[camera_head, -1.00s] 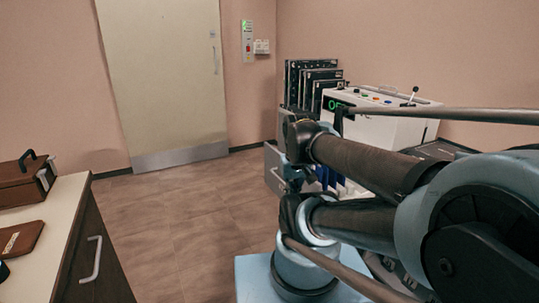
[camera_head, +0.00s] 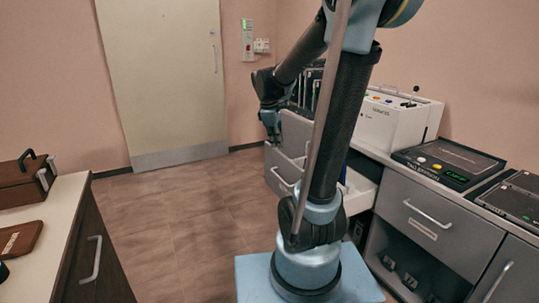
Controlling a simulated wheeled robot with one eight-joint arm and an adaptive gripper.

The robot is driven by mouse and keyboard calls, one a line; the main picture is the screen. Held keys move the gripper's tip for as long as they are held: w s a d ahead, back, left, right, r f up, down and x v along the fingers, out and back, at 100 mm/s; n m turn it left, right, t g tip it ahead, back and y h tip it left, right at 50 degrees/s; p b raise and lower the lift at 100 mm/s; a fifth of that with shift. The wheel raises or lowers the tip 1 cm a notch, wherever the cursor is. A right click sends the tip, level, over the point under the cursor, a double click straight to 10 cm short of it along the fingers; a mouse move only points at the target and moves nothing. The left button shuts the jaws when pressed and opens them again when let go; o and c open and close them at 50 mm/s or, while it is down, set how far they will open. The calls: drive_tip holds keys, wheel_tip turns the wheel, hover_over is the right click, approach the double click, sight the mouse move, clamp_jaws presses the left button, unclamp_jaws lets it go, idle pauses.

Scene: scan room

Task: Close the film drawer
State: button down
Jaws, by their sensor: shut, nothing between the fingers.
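The film drawer stands pulled out from the right-hand counter. Its grey front (camera_head: 278,166) with a bar handle shows left of my arm, and part of its white inside shows right of my arm. My arm hides the middle of it. My gripper (camera_head: 273,136) is shut and empty, pointing down near the upper left edge of the drawer front. I cannot tell whether it touches the front.
A white console (camera_head: 390,118) and dark light boxes (camera_head: 448,162) stand on the right counter. A closed grey drawer (camera_head: 430,222) is below them. A brown case (camera_head: 20,185) sits on the left counter (camera_head: 62,195). The floor between is clear.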

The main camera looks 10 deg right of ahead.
drive_tip(key=w+a+f+n+h, duration=0.1)
drive_tip(key=w+a+f+n, duration=0.15)
drive_tip(key=w, duration=0.35)
drive_tip(key=w+a+f+n, duration=0.1)
drive_tip(key=w+a+n, duration=0.15)
drive_tip(key=w, duration=0.45)
drive_tip(key=w+a+f+n+h, duration=0.1)
drive_tip(key=w+f+n, duration=0.1)
drive_tip(key=w+n, duration=0.3)
drive_tip(key=w+d+f+m, duration=0.1)
drive_tip(key=w+d+f, duration=0.2)
drive_tip(key=d+f, duration=0.4)
drive_tip(key=shift+w+f, duration=0.2)
drive_tip(key=shift+f, duration=0.9)
